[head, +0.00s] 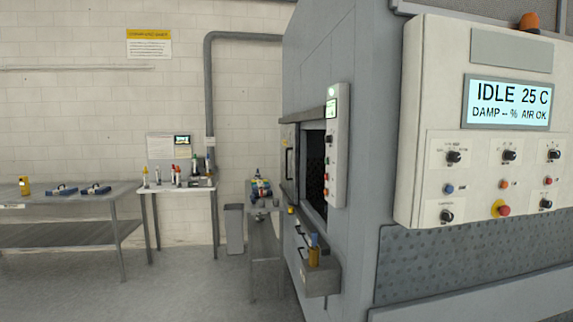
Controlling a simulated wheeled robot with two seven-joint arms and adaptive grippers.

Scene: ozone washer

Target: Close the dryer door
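A tall grey machine (357,90) stands at the centre right, seen at a steep angle. Its side has a dark opening (314,170). A pale door-like panel with a dark handle (290,158) is at the left edge of this opening; I cannot tell whether it is hinged or sliding. A large control box (420,120) at the right has a screen (507,103) reading "IDLE 25 C", "DAMP -- %" and "AIR OK". I cannot tell for sure which part is the dryer door. Neither of my grippers is in view.
A narrow button panel (336,150) is beside the opening. A narrow bench (262,225), a grey bin (234,228) and tables with small items (60,208) stand left. The floor (190,285) in front is clear.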

